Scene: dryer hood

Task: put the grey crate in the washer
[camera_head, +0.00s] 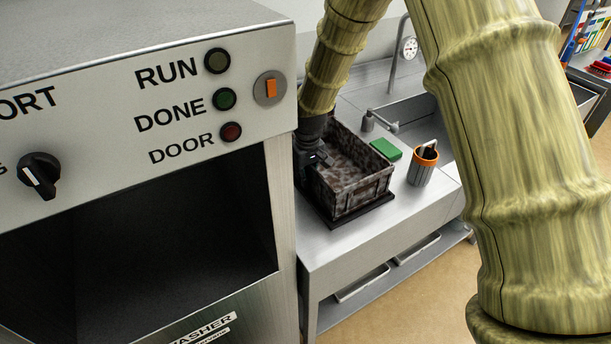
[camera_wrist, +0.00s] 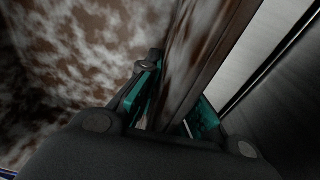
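The crate (camera_head: 352,192) is an open-topped box with mottled grey-brown walls, upright on a dark flat base on the steel counter. My gripper (camera_head: 314,160) is at its left side, next to the washer, and partly hidden by my arm and the washer's edge. In the wrist view my gripper (camera_wrist: 178,112) has its teal-padded fingers drawn in on both sides of the crate's wall (camera_wrist: 205,45); the tips are partly hidden. The washer (camera_head: 285,220) stands at the left with its dark front opening (camera_head: 150,240) uncovered.
A tap (camera_head: 380,123) and sink (camera_head: 430,112) lie behind. The washer's panel has a black knob (camera_head: 40,175) and an orange switch (camera_head: 271,88).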

